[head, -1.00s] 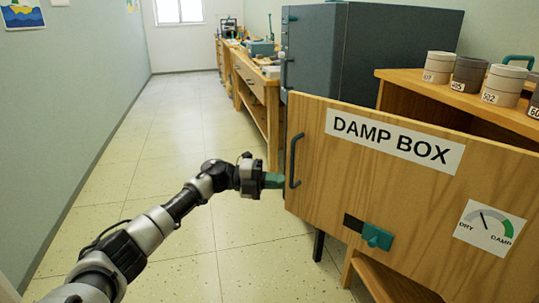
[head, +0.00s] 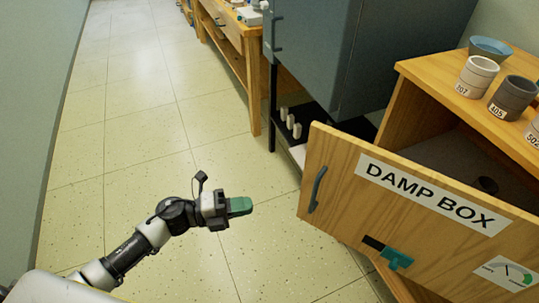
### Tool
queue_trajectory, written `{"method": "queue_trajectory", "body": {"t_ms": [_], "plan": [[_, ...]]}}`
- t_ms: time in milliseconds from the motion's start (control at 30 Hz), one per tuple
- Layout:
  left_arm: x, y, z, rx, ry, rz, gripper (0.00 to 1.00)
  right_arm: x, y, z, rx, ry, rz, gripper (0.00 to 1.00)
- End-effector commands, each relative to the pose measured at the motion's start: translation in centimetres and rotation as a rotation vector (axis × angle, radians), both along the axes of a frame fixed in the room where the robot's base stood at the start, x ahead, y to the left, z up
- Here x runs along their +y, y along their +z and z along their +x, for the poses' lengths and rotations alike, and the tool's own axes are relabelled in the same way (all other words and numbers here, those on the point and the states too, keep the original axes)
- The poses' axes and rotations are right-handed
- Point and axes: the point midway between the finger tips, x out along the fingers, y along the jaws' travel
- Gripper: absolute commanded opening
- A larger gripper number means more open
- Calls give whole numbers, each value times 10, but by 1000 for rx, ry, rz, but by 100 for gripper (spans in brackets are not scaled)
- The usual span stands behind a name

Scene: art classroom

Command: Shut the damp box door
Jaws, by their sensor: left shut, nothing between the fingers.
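The damp box (head: 420,95) is a wooden cabinet at the right. Its door (head: 340,165) stands open, swung out toward me, with a "DAMP BOX" label (head: 432,193). The door has a dark curved handle (head: 317,190) near its free left edge and a teal latch (head: 396,259) at its lower part. My left gripper (head: 250,205) is shut and empty, with green fingertips, left of the handle and apart from the door. My right gripper is not in view.
Labelled jars (head: 478,76) and a blue bowl (head: 490,50) stand on the box top. A dark grey cabinet (head: 340,60) stands behind the door, and a wooden workbench (head: 235,45) lies farther back. The tiled floor (head: 120,130) at left is clear.

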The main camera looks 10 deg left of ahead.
Motion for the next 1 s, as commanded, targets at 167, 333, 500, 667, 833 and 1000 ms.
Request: {"method": "queue_trajectory", "body": {"t_ms": [167, 333, 500, 667, 833, 1000], "plan": [[-10, 3, -2, -2, 5, -4, 0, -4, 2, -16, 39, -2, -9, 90], [-34, 4, 10, -3, 3, -5, 0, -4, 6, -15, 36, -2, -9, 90], [-69, 5, 25, -3, 3, -5, 0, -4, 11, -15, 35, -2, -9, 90], [-99, 5, 37, -2, 2, -5, 0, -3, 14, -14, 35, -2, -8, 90], [-105, 2, 62, -1, 5, -3, 0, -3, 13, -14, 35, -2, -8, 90], [-108, 2, 72, -1, 3, -2, 0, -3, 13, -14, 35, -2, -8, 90]]}}
